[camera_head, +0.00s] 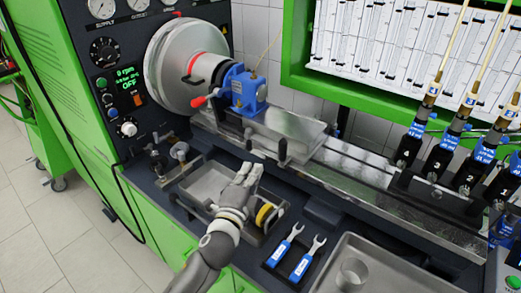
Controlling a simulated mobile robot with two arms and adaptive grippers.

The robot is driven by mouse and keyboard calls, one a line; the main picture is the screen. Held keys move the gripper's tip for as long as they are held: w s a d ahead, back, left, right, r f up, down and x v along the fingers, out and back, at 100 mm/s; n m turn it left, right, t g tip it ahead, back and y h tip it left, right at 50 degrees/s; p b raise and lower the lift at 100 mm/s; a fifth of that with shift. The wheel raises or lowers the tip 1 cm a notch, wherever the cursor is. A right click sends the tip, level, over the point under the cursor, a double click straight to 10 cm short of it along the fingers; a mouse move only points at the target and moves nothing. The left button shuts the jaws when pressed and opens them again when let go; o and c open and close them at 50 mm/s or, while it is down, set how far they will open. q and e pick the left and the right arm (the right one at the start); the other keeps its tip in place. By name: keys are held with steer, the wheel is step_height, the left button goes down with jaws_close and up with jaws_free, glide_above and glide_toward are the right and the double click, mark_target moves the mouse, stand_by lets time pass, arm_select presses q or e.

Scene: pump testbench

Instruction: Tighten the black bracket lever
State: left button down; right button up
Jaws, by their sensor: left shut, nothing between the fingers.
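A blue pump (246,92) sits on the metal bracket (290,130) beside the large round drum. A small black lever (283,149) stands upright at the front of the bracket. Another short dark upright part (248,138) is to its left, and I cannot tell for certain which one is the bracket lever. My left gripper (249,169) is shut and empty. It is over the metal tray, in front of and below the bracket, apart from both dark parts. My right gripper is not in view.
A red-tipped handle (199,101) sticks out left of the pump. The metal tray (205,187) lies under my gripper, with a yellow ring (265,214) at its right. Two blue-handled wrenches (290,244) lie in front. Black injectors (440,157) stand on the right.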

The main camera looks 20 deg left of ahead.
mark_target(249, 139)
arm_select(q)
steer(key=w, duration=0.3)
steer(key=w+p, duration=0.1)
steer(key=w, duration=0.3)
steer(key=shift+w+r, duration=0.2)
steer(key=shift+w, duration=0.6)
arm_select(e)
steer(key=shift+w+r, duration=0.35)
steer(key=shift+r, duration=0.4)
arm_select(q)
steer(key=shift+s+a, duration=0.1)
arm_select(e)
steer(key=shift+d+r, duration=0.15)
